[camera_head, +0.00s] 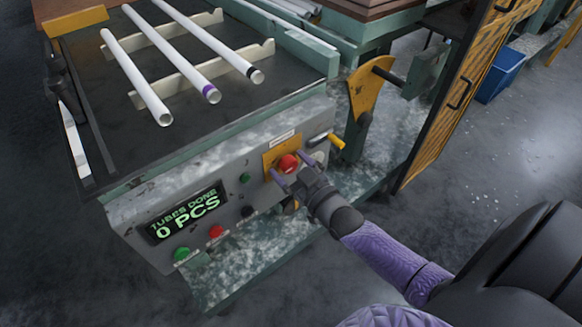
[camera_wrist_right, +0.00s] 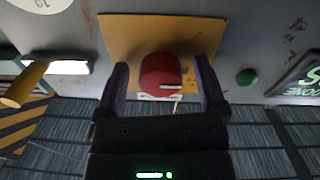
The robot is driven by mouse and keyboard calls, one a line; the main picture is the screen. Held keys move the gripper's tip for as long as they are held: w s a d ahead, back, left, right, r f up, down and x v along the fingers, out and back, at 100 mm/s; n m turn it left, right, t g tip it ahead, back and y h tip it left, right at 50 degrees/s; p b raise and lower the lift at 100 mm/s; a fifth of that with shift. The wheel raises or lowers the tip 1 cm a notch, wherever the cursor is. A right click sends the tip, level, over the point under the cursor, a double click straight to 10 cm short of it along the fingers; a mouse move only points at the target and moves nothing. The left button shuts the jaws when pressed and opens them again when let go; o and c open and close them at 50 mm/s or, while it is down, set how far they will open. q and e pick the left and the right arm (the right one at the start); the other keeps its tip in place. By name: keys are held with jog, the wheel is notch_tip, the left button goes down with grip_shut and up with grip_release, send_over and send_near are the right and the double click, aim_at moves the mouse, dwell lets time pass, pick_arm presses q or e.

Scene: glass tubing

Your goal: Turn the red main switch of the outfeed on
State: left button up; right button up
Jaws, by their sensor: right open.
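The red main switch (camera_head: 288,163) is a round red knob on a yellow plate (camera_head: 270,161) at the right part of the grey control panel. In the right wrist view the red knob (camera_wrist_right: 160,75) stands between the two fingers, with a pale mark on its face. My right gripper (camera_head: 291,166) is open, its purple-grey fingers either side of the knob. In the wrist view a gap shows between the knob and each finger of the right gripper (camera_wrist_right: 163,88). My left gripper is not in view.
The panel has a display (camera_head: 187,211) reading "TUBES DONE 0 PCS", a green button (camera_head: 182,254), a red button (camera_head: 216,232) and a yellow-handled lever (camera_head: 335,141). Glass tubes (camera_head: 180,62) lie on a rack above. A yellow mesh gate (camera_head: 465,85) stands to the right.

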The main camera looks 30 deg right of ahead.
jog(key=c, duration=0.5)
grip_shut()
